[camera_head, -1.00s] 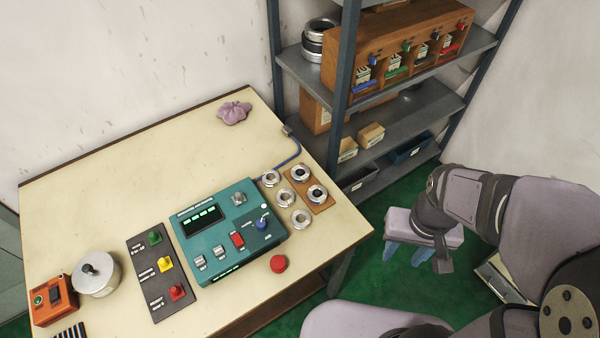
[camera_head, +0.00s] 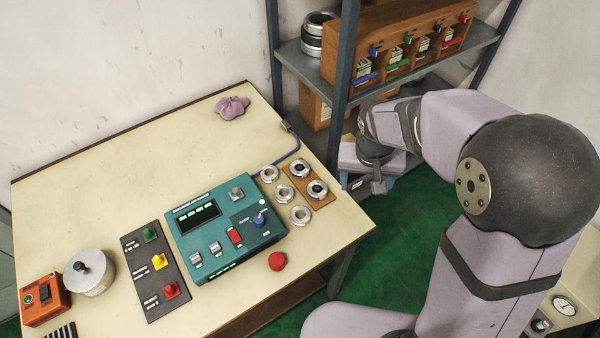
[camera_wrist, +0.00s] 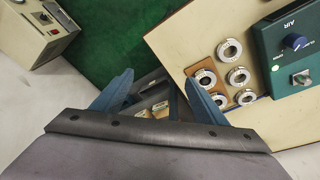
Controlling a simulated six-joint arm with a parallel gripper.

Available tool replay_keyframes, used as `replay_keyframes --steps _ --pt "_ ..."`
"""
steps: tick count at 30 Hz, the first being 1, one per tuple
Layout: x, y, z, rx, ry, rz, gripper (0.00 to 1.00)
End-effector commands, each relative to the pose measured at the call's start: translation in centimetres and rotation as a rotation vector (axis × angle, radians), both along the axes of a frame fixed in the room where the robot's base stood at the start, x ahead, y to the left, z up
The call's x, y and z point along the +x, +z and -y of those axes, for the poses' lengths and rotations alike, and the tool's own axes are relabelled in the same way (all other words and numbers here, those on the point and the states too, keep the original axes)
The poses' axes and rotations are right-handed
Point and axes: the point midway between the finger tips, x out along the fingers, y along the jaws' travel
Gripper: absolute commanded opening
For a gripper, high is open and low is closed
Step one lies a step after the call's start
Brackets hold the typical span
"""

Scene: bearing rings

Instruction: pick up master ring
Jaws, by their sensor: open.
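Two metal rings with dark centres, (camera_head: 300,168) and (camera_head: 317,189), sit on a brown wooden board (camera_head: 325,202) near the table's right edge. Three loose metal rings, (camera_head: 270,173), (camera_head: 285,193) and (camera_head: 300,215), lie beside it. I cannot tell by any label which is the master ring. The rings and the board (camera_wrist: 213,88) also show right of centre in the wrist view. My gripper (camera_head: 378,178) is to the right of the table, apart from the rings, in front of the shelf. In the wrist view its blue fingers (camera_wrist: 160,90) are spread with nothing between them.
A teal gauge box (camera_head: 225,230) stands left of the rings, with a blue cable behind. A red button (camera_head: 277,261) is in front. The shelf rack (camera_head: 345,100) stands close behind my gripper.

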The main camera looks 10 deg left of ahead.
Motion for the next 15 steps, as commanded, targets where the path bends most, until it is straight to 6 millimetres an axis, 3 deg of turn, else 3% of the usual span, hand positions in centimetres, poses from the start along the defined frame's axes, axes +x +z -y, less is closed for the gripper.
replay_keyframes --steps 1,3,9,12,15 --pt "1.9 -1.4 -2.7 0.002 0.019 0.028 0.67" --pt "4.1 -2.2 -6.1 0.01 0.027 0.071 0.67" --pt "7.7 -3.9 -14.2 0.048 0.042 0.162 0.67" --pt "8.4 -4.3 -16.4 0.063 0.045 0.187 0.67" --pt "8.7 -4.5 -17.5 0.071 0.045 0.197 0.67"
